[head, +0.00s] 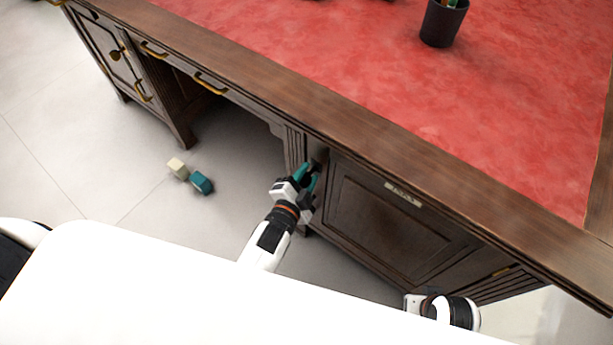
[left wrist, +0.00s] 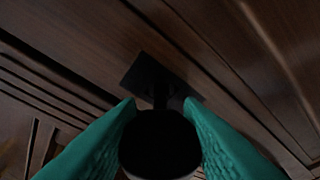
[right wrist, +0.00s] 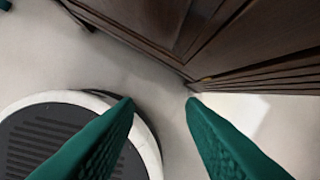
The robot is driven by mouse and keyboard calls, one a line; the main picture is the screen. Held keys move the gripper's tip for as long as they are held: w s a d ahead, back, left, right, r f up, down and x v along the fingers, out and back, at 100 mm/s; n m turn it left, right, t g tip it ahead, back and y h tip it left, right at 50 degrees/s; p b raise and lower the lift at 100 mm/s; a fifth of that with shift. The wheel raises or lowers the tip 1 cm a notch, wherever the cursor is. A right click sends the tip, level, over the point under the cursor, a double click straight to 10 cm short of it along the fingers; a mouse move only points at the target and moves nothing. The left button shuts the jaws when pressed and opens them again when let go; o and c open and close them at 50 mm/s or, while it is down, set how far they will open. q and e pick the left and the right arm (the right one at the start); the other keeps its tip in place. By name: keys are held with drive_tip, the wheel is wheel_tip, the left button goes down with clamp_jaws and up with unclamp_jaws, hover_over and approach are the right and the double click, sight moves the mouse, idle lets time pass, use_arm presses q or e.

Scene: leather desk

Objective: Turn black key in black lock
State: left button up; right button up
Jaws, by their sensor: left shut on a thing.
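In the left wrist view, the black key (left wrist: 160,140) has a broad dark head between the two green fingers. Behind it the black lock plate (left wrist: 150,78) sits on the dark wood front, tilted in the picture. The key's shaft meets the plate; how deep it sits cannot be told. My left gripper (head: 311,176) is at the desk front, beside the cabinet door, and is shut on the key (left wrist: 160,112). In the head view the gripper hides most of the key and lock. My right gripper (right wrist: 160,102) is open and empty, over the floor near the desk's lower edge.
The cabinet door (head: 385,220) carries a small label plate (head: 403,193). A black pencil cup (head: 442,22) stands on the red leather top (head: 350,60).

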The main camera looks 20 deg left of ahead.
use_arm(q)
drive_tip(key=shift+m, duration=0.3)
drive_tip(key=shift+r+m+t+b, duration=0.1)
drive_tip(key=shift+m+t+b, duration=0.2)
drive_tip(key=shift+m+b, duration=0.1)
use_arm(e)
wheel_tip(320, 180, up, 3)
drive_tip(key=shift+d+f, duration=0.1)
